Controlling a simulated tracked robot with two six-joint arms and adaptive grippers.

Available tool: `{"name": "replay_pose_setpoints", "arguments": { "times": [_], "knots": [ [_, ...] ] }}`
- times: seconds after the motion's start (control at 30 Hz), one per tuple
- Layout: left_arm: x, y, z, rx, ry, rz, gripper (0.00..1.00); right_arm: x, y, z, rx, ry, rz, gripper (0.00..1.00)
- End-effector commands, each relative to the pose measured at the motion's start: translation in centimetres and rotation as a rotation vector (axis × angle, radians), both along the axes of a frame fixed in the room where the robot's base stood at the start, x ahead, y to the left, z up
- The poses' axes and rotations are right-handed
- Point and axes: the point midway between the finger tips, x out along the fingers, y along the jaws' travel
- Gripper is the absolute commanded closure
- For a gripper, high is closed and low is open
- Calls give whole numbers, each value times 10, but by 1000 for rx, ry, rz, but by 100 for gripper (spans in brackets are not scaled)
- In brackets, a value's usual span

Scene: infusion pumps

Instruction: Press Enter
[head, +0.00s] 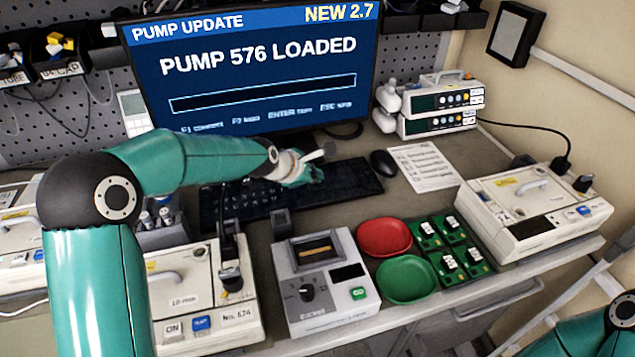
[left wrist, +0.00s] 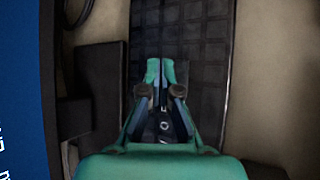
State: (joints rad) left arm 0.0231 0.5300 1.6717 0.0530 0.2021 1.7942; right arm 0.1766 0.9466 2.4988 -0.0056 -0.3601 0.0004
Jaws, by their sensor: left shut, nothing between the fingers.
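The black keyboard (head: 350,180) lies on the desk below the monitor (head: 262,75). The screen reads "PUMP UPDATE", "NEW 2.7" and "PUMP 576 LOADED" over an empty bar. My left gripper (head: 314,172) is shut and empty over the right part of the keyboard. Its arm hides the keyboard's upper middle. In the left wrist view the closed fingertips (left wrist: 160,72) are in front of the dark keys of the keyboard (left wrist: 205,60). I cannot make out the Enter key's label, nor whether the fingers touch a key. My right gripper is out of view.
A black mouse (head: 384,163) and a paper sheet (head: 424,168) lie right of the keyboard. In front stand a grey device with a knob (head: 320,283), a red dish (head: 384,237), a green dish (head: 404,279) and a pump (head: 535,208). Stacked pumps (head: 438,108) stand behind.

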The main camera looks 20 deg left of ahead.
Motion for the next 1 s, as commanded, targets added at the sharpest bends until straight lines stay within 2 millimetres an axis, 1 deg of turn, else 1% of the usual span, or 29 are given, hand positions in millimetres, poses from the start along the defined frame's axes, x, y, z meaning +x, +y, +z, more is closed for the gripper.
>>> {"name": "replay_pose_setpoints", "arguments": {
  "times": [0.57, 0.87, 1.0],
  "knots": [
    [0, 0, -8, 0, 1, 0, 100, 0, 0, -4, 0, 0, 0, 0],
    [0, 0, -7, 0, 1, 0, 100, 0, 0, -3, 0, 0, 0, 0],
    [0, 0, -3, 0, 2, 1, 100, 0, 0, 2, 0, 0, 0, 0]
  ]
}}
